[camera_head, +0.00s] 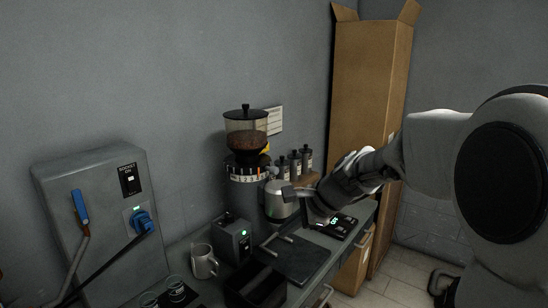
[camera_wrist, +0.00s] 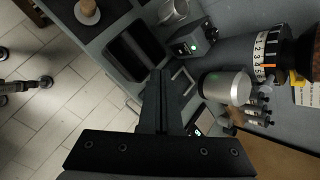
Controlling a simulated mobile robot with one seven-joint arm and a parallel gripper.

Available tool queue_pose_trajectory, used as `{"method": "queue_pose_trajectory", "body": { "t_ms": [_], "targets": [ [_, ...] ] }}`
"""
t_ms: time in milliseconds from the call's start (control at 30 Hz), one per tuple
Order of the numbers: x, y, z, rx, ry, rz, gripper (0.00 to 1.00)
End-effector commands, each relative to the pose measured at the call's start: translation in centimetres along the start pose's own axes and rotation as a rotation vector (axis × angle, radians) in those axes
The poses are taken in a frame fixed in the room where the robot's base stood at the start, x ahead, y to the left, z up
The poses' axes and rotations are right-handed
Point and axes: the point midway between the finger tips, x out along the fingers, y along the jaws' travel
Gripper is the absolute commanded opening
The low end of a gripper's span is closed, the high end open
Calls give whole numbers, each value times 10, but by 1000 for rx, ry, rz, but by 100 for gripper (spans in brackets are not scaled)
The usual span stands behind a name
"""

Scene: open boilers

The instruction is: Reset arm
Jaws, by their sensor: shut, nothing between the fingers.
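My arm reaches in from the right in the head view, over the counter. My gripper (camera_head: 290,193) points left, in front of the silver metal cup (camera_head: 277,206) by the grinder. Whether it touches the cup cannot be told from the head view. In the wrist view, my gripper (camera_wrist: 160,75) shows as two dark fingers closed together with nothing between them. The silver cup (camera_wrist: 226,86) is to their right there, apart from them in the picture.
A coffee grinder (camera_head: 246,135) stands against the wall. Several dark bottles (camera_head: 295,163), a small box with a green light (camera_head: 232,238), a mug (camera_head: 203,261) and a black bin (camera_head: 252,288) are on the counter. A tall cardboard box (camera_head: 365,100) stands behind my arm.

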Motion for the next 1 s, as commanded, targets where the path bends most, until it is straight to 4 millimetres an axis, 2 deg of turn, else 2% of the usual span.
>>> {"method": "queue_pose_trajectory", "body": {
  "t_ms": [33, 200, 433, 600, 800, 1000],
  "targets": [
    [-21, 9, 8, -96, 23, 6, 0],
    [-71, 48, 20, -412, 102, 53, 0],
    [-131, 107, 25, -818, 210, 142, 0],
    [-168, 152, 21, -1101, 290, 229, 0],
    [-197, 194, 11, -1357, 363, 334, 0],
    [-207, 213, 4, -1469, 394, 390, 0]
  ]
}}
